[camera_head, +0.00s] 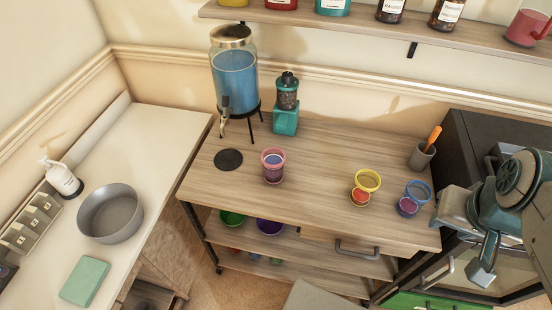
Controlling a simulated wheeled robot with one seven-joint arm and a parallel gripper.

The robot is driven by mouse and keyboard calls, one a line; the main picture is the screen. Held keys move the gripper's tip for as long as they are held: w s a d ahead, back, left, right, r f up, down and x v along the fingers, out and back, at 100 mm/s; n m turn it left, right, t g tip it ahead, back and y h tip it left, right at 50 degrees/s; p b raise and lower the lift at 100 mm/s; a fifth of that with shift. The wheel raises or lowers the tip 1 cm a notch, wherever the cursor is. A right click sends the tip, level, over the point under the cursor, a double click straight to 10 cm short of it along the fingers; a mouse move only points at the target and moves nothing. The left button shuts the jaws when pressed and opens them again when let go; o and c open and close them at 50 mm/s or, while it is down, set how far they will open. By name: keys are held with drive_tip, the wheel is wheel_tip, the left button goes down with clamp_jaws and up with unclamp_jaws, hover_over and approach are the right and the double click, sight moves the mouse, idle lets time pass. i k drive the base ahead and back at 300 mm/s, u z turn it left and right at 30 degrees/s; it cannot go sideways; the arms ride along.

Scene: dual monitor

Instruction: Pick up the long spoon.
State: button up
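An orange handle (434,136), which looks like the long spoon, sticks up tilted out of a small dark grey cup (421,158) at the right back of the wooden counter. The rest of it is hidden inside the cup. My gripper (481,274) is at the right, lower in the picture than the cup and apart from it, in front of the dark cabinet. It seems to point downward. Its fingers are too small to tell whether they are open or shut. No object shows in it.
A blue-filled dispenser (236,80), a teal grinder (286,105), a pink cup (273,165), a yellow-rimmed cup (366,185) and a blue-rimmed cup (414,197) stand on the wooden counter (320,155). A shelf (350,28) with jars is above. The counter's middle is clear.

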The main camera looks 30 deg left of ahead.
sight(437, 130)
drive_tip(key=u, duration=0.9)
drive_tip(key=k, duration=0.6)
drive_tip(key=z, duration=0.55)
drive_tip(key=i, duration=0.9)
drive_tip(key=u, duration=0.1)
